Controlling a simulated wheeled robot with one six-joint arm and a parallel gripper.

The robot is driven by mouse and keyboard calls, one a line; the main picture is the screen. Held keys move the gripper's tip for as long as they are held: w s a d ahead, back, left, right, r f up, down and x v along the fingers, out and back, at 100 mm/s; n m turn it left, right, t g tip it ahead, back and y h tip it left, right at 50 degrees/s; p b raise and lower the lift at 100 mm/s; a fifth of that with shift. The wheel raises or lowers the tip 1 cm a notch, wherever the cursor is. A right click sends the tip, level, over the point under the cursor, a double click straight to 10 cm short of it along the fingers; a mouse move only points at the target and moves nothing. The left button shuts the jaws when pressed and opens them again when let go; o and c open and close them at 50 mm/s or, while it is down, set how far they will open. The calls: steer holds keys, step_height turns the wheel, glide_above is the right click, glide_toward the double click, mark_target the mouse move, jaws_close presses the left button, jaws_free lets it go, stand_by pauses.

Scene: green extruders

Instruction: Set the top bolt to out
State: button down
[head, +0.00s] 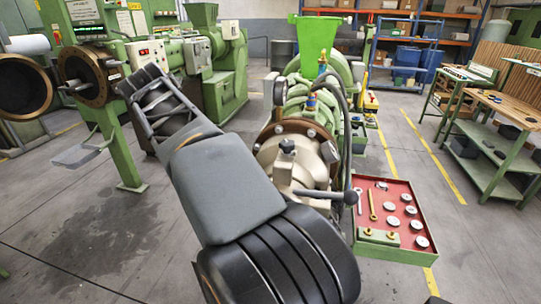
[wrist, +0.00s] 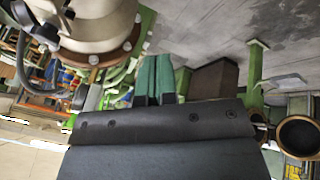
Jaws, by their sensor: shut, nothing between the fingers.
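The extruder's cream-coloured round head (head: 285,160) stands right of my arm in the head view. A dark-capped bolt (head: 288,146) stands upright at its top; I take it as the top bolt, but cannot tell its setting. A lever with a black ball end (head: 350,197) sticks out to the right below it. In the wrist view the cream head (wrist: 95,25) shows at the upper left, with dark parts in front of it. My gripper (wrist: 155,60) has its two green fingers side by side, shut and empty, apart from the head.
A red tray (head: 390,225) with round parts and wrenches stands right of the extruder. Another green machine with a round open barrel (head: 90,75) is at the left. A green workbench (head: 500,115) stands at the right.

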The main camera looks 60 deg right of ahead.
steer(key=s+d+r+m+g+h+b, duration=0.1)
steer(key=s+d+r+m+g, duration=0.15)
steer(key=d, duration=0.25)
steer(key=s+d+r+m+g+b, duration=0.1)
steer(key=d+m+b, duration=0.15)
steer(key=d, duration=0.25)
steer(key=s+d+f, duration=0.5)
steer(key=d+f, duration=0.2)
steer(key=shift+s+d+f+m+p, duration=0.3)
steer(key=shift+s+m, duration=0.05)
steer(key=shift+m, duration=0.05)
steer(key=shift+s+d+r+m+t, duration=0.15)
steer(key=shift+s+t, duration=0.15)
steer(key=shift+s, duration=0.1)
steer(key=shift+s+d+r+m+t, duration=0.15)
steer(key=shift+s+t, duration=0.1)
steer(key=shift+s, duration=0.15)
steer(key=s+t, duration=0.1)
steer(key=s, duration=0.1)
steer(key=s+d+m+t+y, duration=0.1)
steer(key=s+t, duration=0.1)
steer(key=s+t+y+b, duration=0.1)
steer(key=s+t, duration=0.1)
steer(key=shift+d+f, duration=0.25)
steer(key=shift+d, duration=0.15)
steer(key=s+t, duration=0.1)
steer(key=s+f+m+t+b, duration=0.1)
steer(key=shift+s+d+f, duration=0.2)
steer(key=shift+s+d, duration=0.15)
steer(key=shift+d, duration=0.05)
